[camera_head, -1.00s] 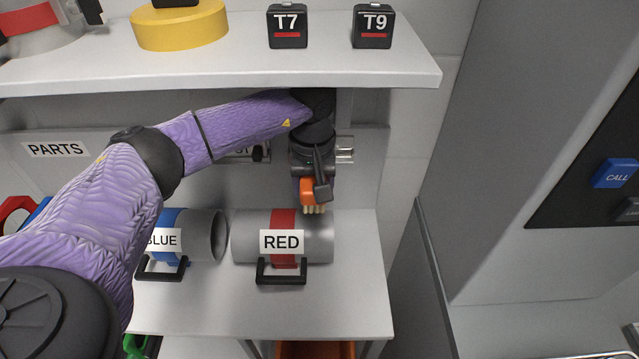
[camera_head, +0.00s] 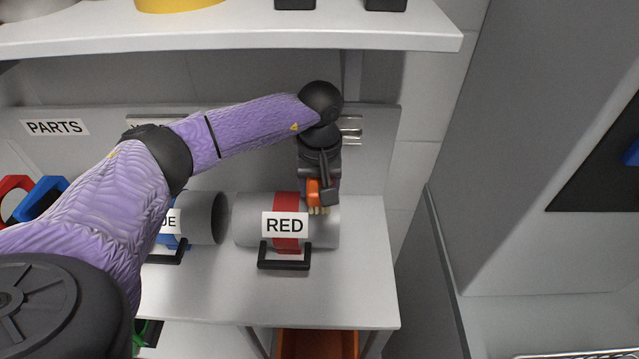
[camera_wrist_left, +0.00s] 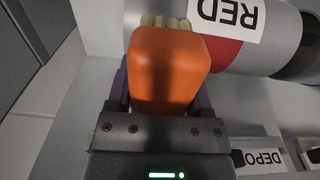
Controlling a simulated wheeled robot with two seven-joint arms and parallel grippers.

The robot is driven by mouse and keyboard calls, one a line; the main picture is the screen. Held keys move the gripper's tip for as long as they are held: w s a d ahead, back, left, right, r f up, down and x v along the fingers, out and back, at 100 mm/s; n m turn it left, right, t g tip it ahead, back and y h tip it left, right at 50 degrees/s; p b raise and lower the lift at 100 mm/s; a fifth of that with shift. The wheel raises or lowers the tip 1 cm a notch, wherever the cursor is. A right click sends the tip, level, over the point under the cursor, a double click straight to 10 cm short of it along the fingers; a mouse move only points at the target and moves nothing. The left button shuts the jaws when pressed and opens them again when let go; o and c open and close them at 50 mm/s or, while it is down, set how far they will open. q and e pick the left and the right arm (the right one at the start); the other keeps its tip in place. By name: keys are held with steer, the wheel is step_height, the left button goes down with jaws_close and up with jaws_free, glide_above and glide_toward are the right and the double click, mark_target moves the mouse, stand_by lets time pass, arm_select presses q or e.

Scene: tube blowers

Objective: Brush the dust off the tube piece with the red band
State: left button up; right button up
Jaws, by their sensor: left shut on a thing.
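The tube piece with the red band is a grey cylinder (camera_head: 322,236) lying on its side on the lower shelf. It has a "RED" label and a black handle in front. It also shows in the wrist view (camera_wrist_left: 284,50). My left gripper (camera_head: 322,188) is shut on an orange brush (camera_head: 312,192) with pale bristles pointing down. The bristles overlap the tube's upper right part, right of the band; whether they touch is unclear. The brush fills the middle of the wrist view (camera_wrist_left: 168,70). I cannot make out dust. My right gripper is not in view.
A blue-banded tube (camera_head: 205,218) lies just left, partly behind my left arm. The upper shelf (camera_head: 250,42) overhangs the arm. The lower shelf's front (camera_head: 340,300) is clear. A "PARTS" panel (camera_head: 95,145) stands behind, and a grey wall is at the right.

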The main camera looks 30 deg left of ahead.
arm_select(q)
steer(key=shift+f+b, duration=0.8)
steer(key=shift+f, duration=0.2)
steer(key=w+d+b, duration=0.1)
steer(key=w+d, duration=0.1)
steer(key=d, duration=0.1)
steer(key=shift+d+b, duration=0.15)
steer(key=shift+b, duration=0.25)
steer(key=shift+s+a+r, duration=0.1)
steer(key=shift+a, duration=0.15)
steer(key=shift+s+a+p, duration=0.25)
steer(key=shift+s+a, duration=0.25)
steer(key=shift+a, duration=0.2)
steer(key=shift+s+a+p, duration=0.2)
steer(key=shift+s+a, duration=0.25)
steer(key=shift+a, duration=0.25)
step_height(320, 180, up, 6)
steer(key=p, duration=0.4)
